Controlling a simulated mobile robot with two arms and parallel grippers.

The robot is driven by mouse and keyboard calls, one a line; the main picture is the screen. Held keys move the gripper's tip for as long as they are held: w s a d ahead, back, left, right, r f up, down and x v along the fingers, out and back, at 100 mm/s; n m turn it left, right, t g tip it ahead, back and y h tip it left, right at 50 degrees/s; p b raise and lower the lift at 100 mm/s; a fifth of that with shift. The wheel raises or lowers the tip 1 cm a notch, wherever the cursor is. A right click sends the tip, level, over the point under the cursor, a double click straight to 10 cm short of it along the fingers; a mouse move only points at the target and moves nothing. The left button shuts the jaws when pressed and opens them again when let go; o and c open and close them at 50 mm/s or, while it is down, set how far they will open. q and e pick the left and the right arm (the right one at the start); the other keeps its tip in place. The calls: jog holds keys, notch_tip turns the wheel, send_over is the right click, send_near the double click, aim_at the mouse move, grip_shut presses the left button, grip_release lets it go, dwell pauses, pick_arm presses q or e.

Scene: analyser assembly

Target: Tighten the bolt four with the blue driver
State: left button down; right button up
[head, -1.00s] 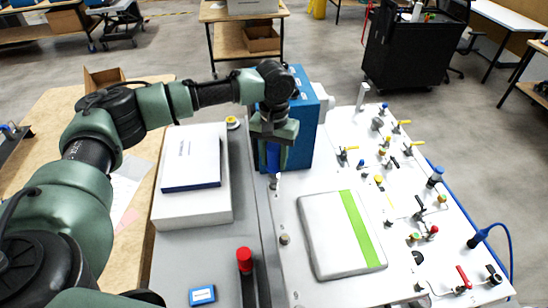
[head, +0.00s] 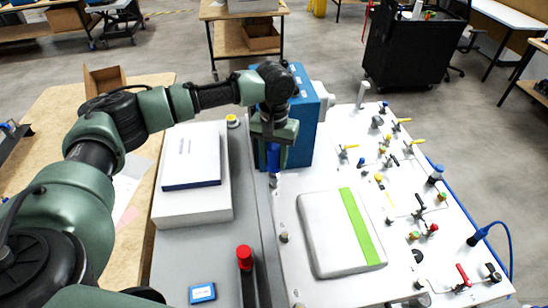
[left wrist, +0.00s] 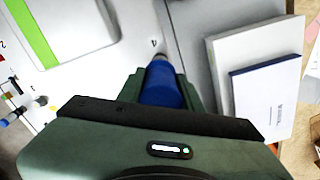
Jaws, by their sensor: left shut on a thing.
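My left gripper (head: 274,145) is shut on the blue driver (head: 273,158) and holds it upright, tip down, in front of the blue box (head: 305,120). The driver also shows in the left wrist view (left wrist: 162,85), between the fingers. A small grey bolt (head: 274,181) stands under the driver at the panel's left edge. The tip is at or just above it; contact cannot be told. In the left wrist view a "4" is printed on the white panel (left wrist: 135,60) beside that spot. My right gripper is not in view.
A grey case with a green stripe (head: 330,235) lies on the white panel, right of the driver. White boxes (head: 180,205) stand to the left. A red-topped post (head: 245,258) stands in front. Valves and fittings crowd the panel's right side.

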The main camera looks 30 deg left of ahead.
pick_arm(q)
jog(key=shift+f, duration=0.95)
dwell(0.8)
jog(key=c, duration=1.7)
grip_release()
grip_shut()
